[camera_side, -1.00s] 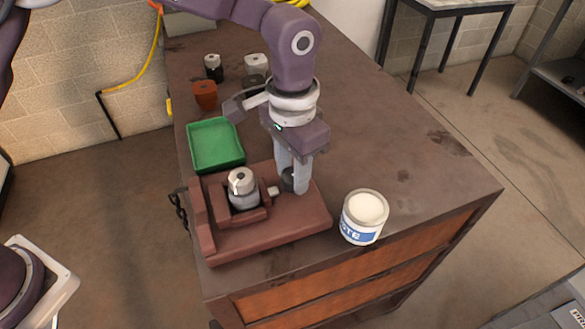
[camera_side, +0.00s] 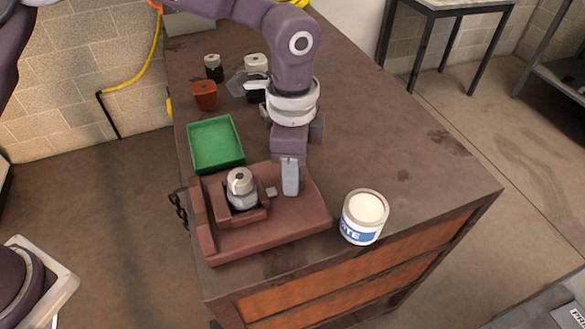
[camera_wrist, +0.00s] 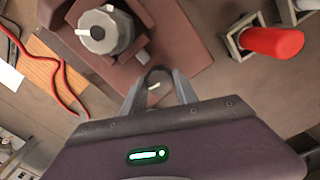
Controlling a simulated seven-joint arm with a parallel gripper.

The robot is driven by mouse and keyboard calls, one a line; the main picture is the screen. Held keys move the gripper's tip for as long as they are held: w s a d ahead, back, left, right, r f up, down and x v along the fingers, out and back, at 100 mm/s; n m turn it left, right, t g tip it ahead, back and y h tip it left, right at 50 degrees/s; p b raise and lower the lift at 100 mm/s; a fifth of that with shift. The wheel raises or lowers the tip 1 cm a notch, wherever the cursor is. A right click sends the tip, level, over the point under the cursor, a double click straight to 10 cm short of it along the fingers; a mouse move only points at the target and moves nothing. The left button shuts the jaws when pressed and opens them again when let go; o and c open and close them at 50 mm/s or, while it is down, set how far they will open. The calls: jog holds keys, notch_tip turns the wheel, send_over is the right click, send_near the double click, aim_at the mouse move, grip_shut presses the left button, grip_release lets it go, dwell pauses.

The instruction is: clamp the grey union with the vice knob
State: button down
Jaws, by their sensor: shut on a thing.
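The grey union (camera_side: 241,190) stands upright in the brown vice (camera_side: 285,228) on the bench. It also shows at the top of the wrist view (camera_wrist: 104,32), with a pale mark on its top. My gripper (camera_side: 290,190) points down at the right end of the vice, beside the union. Its fingers are shut on the dark vice knob (camera_wrist: 153,91), which carries a pale mark. In the side view the fingers hide the knob. A short grey screw end (camera_side: 271,192) shows between knob and union. I cannot tell whether the vice jaw touches the union.
An empty green tray (camera_side: 216,146) lies behind the vice. A white paste tin (camera_side: 363,218) stands to its right near the bench edge. An orange-red part (camera_side: 205,95) and several dark and grey fittings stand farther back. The bench's right side is clear.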

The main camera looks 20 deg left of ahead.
jog(key=shift+r+m, duration=0.1)
jog(key=shift+m, duration=0.2)
jog(key=c, duration=1.2)
grip_release()
jog(key=shift+c, duration=0.2)
notch_tip(320, 180, up, 6)
jog(key=shift+r, duration=0.55)
